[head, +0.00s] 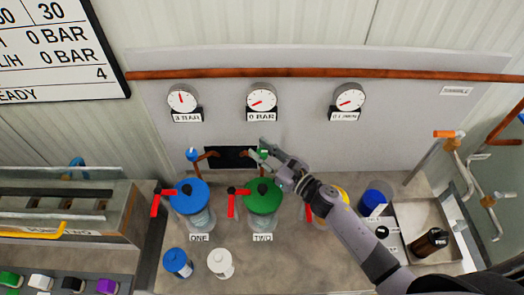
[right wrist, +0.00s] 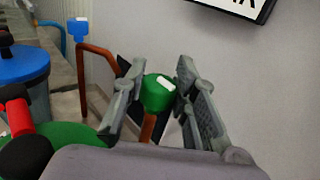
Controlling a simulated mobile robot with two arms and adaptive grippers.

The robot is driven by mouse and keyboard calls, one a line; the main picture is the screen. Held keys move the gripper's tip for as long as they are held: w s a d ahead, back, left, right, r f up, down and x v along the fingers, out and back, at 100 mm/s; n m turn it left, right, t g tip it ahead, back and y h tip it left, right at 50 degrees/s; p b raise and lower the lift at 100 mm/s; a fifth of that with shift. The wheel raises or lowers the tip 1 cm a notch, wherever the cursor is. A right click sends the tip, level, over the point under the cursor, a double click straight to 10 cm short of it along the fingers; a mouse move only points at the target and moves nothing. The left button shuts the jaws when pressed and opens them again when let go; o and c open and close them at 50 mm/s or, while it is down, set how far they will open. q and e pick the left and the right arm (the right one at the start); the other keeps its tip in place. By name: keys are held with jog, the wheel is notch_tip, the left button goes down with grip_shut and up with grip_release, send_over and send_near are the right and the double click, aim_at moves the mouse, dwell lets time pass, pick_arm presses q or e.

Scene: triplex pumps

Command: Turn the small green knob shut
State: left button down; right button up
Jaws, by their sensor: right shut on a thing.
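The small green knob (right wrist: 158,94) has a white mark on top and sits on a copper pipe. It shows between the two fingers of my right gripper (right wrist: 160,92) in the right wrist view, and the fingers are closed on it. In the head view the knob (head: 262,154) is partly covered by my right gripper (head: 266,148), which reaches in from the right, just above the green-lidded vessel (head: 263,194) labelled TWO. My left gripper is not in view.
The blue-lidded vessel (head: 189,196) with a red handle stands to the left, and a small blue knob (head: 192,154) is above it. Three gauges hang on the panel; the middle one (head: 262,97) is labelled 0 BAR. A blue jar (head: 177,262) and a white jar (head: 220,263) stand in front.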

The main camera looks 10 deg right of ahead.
grip_shut()
jog(key=shift+f+n+g+y+b, duration=0.15)
jog(key=shift+n+g+y+b, duration=0.2)
jog(key=shift+y+b, duration=0.2)
jog(key=n+g+y+b, duration=0.2)
jog(key=n+g+b, duration=0.1)
jog(key=b, duration=0.4)
jog(key=n+g+y+b, duration=0.2)
jog(key=g+b, duration=0.3)
jog(key=b, duration=0.3)
jog(key=n+g+y+b, duration=0.3)
jog(key=n+g+b, duration=0.1)
jog(key=b, duration=0.3)
jog(key=shift+f, duration=0.15)
jog(key=shift+r+n+g+b, duration=0.25)
jog(key=shift+n+g+b, duration=0.3)
jog(key=shift+b, duration=0.55)
jog(key=o, duration=0.6)
grip_release()
jog(key=shift+o, duration=0.2)
